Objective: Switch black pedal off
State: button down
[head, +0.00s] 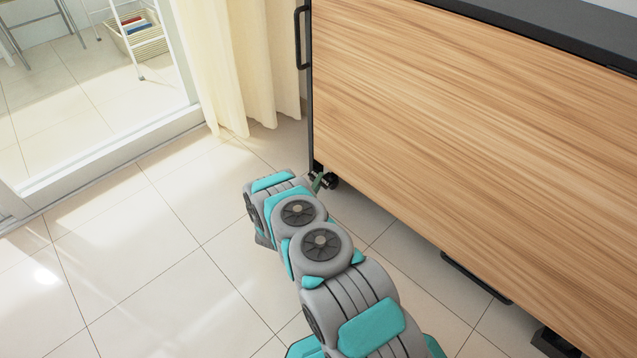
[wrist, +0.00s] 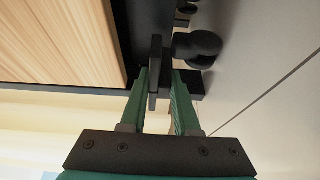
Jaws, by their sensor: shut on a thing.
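A black pedal (wrist: 155,72) shows in the wrist view as a narrow upright piece beside a round black caster wheel (wrist: 197,45), under the corner of the wooden cabinet. My gripper (wrist: 163,75) has its green fingers on either side of the pedal and is shut on it. In the head view my gripper (head: 318,183) reaches the caster (head: 330,181) at the cabinet's lower left corner. My arm hides part of this area, and the pedal cannot be made out clearly there.
The wood-fronted cabinet (head: 470,130) fills the right, with a dark handle (head: 299,38) on its left edge and a black bar (head: 476,279) below. A cream curtain (head: 240,70) hangs behind. The tiled floor (head: 150,250) at left is clear.

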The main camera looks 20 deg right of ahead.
jog(key=shift+m+t+h, duration=0.3)
jog(key=shift+m, duration=0.9)
jog(key=c, duration=0.6)
grip_release()
jog(key=shift+c, duration=0.2)
jog(key=shift+v, duration=3.95)
jog(key=shift+w, duration=0.1)
